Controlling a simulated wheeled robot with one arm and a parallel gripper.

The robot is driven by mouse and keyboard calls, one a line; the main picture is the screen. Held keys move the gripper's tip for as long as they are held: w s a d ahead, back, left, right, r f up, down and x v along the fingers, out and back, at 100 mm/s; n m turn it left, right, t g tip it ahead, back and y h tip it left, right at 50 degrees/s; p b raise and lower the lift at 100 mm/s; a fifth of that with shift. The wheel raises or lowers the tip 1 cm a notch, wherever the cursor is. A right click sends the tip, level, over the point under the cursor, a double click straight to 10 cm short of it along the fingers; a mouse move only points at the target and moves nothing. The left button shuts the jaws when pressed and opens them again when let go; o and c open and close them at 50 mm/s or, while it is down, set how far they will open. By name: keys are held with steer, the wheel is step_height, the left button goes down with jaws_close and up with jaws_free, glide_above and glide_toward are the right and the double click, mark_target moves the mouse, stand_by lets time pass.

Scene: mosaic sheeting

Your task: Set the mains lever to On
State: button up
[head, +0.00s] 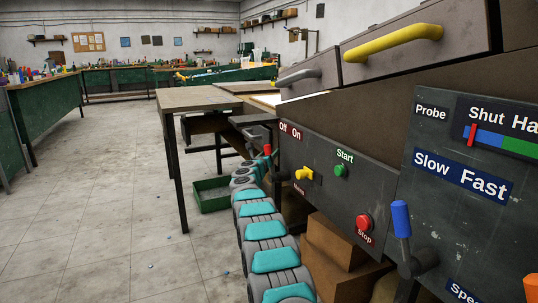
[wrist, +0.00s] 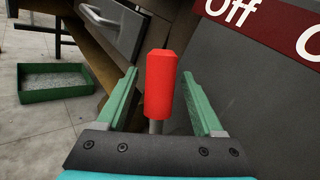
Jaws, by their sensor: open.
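The mains lever has a red handle (wrist: 160,85) on a grey shaft. In the wrist view it stands upright between the two green fingers of my gripper (wrist: 158,68). The fingers are open, with a gap on each side of the handle. In the head view the red handle (head: 267,150) is left of the panel's Off label (head: 283,127), with the On label (head: 297,134) farther right. A red Mains label (head: 299,188) is lower on the panel. My gripper is hard to make out in the head view, at the far end of my teal and grey arm.
A yellow knob (head: 304,174), green Start button (head: 341,170) and red Stop button (head: 364,222) are on the panel. A blue-handled lever (head: 401,218) is nearer. A green tray (head: 211,195) lies on the floor near a table (head: 195,98).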

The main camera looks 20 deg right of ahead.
jaws_close()
stand_by(0.4)
stand_by(0.9)
